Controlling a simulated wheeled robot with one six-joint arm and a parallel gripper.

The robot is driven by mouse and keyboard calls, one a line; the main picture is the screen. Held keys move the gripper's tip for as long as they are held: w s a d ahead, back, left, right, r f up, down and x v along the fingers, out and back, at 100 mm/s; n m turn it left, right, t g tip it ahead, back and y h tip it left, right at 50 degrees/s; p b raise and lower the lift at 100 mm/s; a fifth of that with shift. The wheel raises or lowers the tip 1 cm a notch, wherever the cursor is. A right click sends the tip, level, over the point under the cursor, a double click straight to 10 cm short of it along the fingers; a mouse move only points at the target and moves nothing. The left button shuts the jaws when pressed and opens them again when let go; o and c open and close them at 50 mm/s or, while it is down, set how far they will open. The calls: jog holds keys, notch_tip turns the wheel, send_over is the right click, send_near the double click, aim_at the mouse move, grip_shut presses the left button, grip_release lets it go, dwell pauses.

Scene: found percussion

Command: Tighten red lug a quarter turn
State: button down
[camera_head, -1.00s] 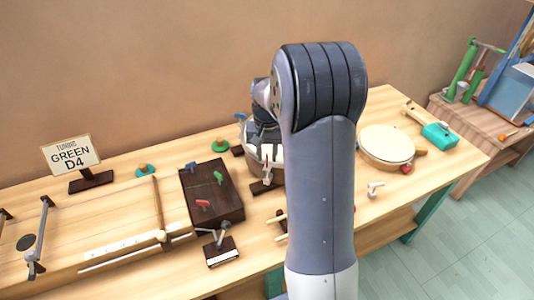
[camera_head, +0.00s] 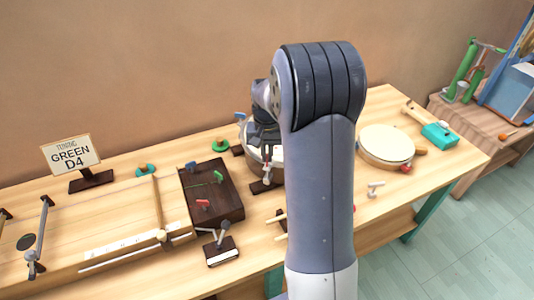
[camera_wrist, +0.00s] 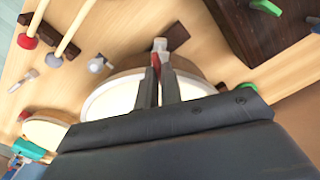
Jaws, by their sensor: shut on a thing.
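The drum has a pale round head (camera_wrist: 108,101) and a wooden rim, and lies under my gripper in the wrist view. My gripper (camera_wrist: 157,74) is shut on the red lug (camera_wrist: 156,61) at the drum's edge; only a small red part shows between the fingertips. A grey metal piece (camera_wrist: 160,44) sits just past the fingertips on a dark wooden block.
A dark box with coloured pegs (camera_head: 229,206) and a long stringed board (camera_head: 120,225) stand left of the drum. A second round drum (camera_head: 386,145) and a teal-headed mallet (camera_head: 438,135) lie to the right. A "GREEN D4" sign (camera_head: 70,156) stands at far left.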

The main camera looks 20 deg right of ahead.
aim_at(267, 157)
jog(key=shift+m, duration=2.3)
jog(key=c, duration=1.6)
grip_release()
jog(key=shift+r, duration=0.15)
notch_tip(267, 157, up, 11)
jog(key=shift+f, duration=0.2)
